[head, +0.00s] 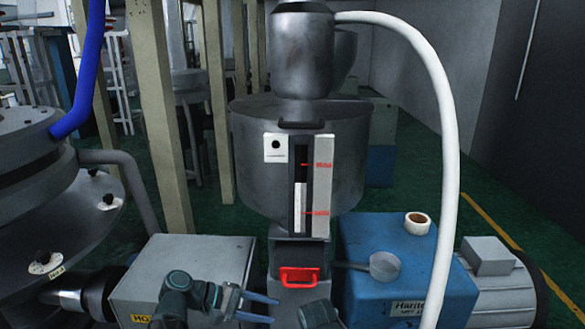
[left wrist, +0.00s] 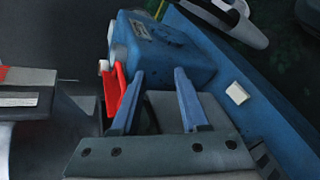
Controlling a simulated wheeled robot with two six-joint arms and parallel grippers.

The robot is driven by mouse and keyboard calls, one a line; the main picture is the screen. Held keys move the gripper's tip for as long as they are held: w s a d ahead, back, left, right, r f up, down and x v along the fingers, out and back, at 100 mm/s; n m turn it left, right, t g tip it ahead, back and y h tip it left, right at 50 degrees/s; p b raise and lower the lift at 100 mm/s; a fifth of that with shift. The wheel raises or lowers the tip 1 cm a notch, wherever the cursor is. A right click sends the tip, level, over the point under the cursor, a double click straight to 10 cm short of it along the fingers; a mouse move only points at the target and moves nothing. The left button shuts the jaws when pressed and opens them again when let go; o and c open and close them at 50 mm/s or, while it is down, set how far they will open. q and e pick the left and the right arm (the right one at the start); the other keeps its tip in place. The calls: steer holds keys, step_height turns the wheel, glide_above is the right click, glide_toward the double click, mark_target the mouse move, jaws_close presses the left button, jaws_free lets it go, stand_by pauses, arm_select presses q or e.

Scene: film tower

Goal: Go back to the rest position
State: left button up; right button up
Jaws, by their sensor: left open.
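My left gripper (head: 275,311) is at the bottom middle of the head view, its two blue fingers spread apart and pointing right. It is in front of and below the red handle (head: 299,277) on the hopper's lower part. In the left wrist view the left gripper (left wrist: 160,72) is open, with nothing held between its fingers. The red handle (left wrist: 115,90) shows there just left of the left finger; I cannot tell whether they touch. No fingers of my right gripper show in either view.
A grey hopper (head: 250,170) with a level window stands ahead. A blue machine box (head: 380,240) is at right, with a tape roll (head: 417,223) on top. A grey box (head: 190,265) is at left. A white hose (head: 445,150) hangs at right.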

arm_select(q)
steer(key=s+d+f+m+g+y+p, duration=0.2)
steer(key=s+f+m+y+p, duration=0.3)
steer(key=s+m+y, duration=0.5)
steer(key=m+y, duration=0.1)
steer(key=y, duration=0.2)
steer(key=shift+s+f+g+y, duration=0.2)
steer(key=shift+f+g+y, duration=0.15)
steer(key=shift+g+y, duration=0.05)
stand_by(0.7)
